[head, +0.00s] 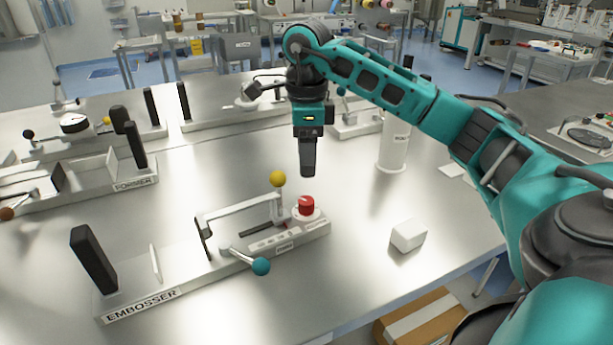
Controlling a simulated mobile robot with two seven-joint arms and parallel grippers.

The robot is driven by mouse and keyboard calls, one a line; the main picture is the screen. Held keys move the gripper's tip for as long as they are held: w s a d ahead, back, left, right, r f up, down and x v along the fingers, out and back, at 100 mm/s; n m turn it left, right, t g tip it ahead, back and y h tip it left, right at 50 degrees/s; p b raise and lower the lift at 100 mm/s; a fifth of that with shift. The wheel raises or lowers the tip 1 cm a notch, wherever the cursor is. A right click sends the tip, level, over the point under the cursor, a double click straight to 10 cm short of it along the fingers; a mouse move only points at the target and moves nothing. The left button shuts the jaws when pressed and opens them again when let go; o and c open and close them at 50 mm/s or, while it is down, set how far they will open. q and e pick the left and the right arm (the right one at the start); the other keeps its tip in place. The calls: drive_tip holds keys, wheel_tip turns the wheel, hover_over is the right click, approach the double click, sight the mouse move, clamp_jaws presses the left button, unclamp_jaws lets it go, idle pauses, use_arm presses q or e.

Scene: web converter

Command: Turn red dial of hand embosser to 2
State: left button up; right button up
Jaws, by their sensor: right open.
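The hand embosser (205,262) stands on the metal table, with its label "EMBOSSER" at the near left end. The red dial (306,205) sits on a pale round base at the embosser's right end. The number it points to is too small to read. A teal ball knob (261,266) and a yellow ball knob (278,178) are on the embosser's levers. My right gripper (308,172) points down above the red dial, apart from it, and is open and empty. Its fingers overlap from this side, so the gap is hidden. My left gripper is not in view.
A white block (408,235) lies right of the embosser. A white cylinder (393,145) stands behind it. A second device labelled "FORMER" (134,184) and other devices stand at the left and back.

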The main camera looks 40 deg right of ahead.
wheel_tip(320, 180, up, 2)
drive_tip(key=shift+r, duration=0.15)
idle(0.6)
